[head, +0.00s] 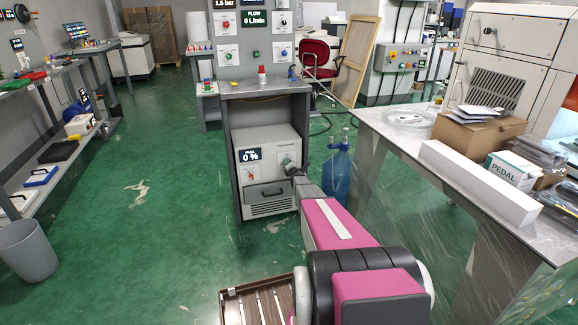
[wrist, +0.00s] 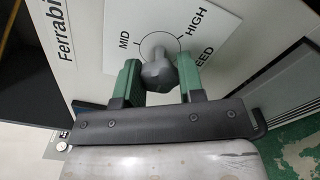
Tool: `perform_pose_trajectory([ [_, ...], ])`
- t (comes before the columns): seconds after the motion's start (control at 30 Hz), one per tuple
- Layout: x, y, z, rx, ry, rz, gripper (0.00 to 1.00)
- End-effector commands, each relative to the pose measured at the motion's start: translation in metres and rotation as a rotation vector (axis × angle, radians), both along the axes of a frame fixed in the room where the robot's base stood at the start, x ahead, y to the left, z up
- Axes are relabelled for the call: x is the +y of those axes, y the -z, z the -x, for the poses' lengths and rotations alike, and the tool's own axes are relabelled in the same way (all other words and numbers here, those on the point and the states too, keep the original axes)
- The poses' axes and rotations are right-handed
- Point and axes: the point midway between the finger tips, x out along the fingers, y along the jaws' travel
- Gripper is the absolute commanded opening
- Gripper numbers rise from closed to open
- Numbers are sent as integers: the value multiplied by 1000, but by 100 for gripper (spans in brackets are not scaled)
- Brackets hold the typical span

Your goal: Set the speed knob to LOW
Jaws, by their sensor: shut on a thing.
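The speed knob (wrist: 158,72) is dark grey and sits on a white dial plate (wrist: 195,22) in the wrist view. The printed marks MID and HIGH and part of the word SPEED show; LOW is not visible. My gripper (wrist: 157,78) has its green fingers on both sides of the knob and is shut on it. Which mark the knob points at is hard to tell. In the head view my gripper (head: 298,171) reaches the right side of the front of a light grey machine (head: 267,192), whose display (head: 250,156) reads 0 %.
A blue bottle (head: 338,172) stands on the floor just right of my gripper. A metal table (head: 400,138) with boxes is at the right.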

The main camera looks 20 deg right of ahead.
Motion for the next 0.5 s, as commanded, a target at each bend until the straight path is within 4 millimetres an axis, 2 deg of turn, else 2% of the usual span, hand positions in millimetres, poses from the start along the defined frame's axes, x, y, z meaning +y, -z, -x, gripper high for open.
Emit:
perform_pose_trajectory([
  [0.2, 0, 1, 0, 1, 0, 190, 12],
  [0.5, 0, 1, 0, 1, 0, 378, 12],
])
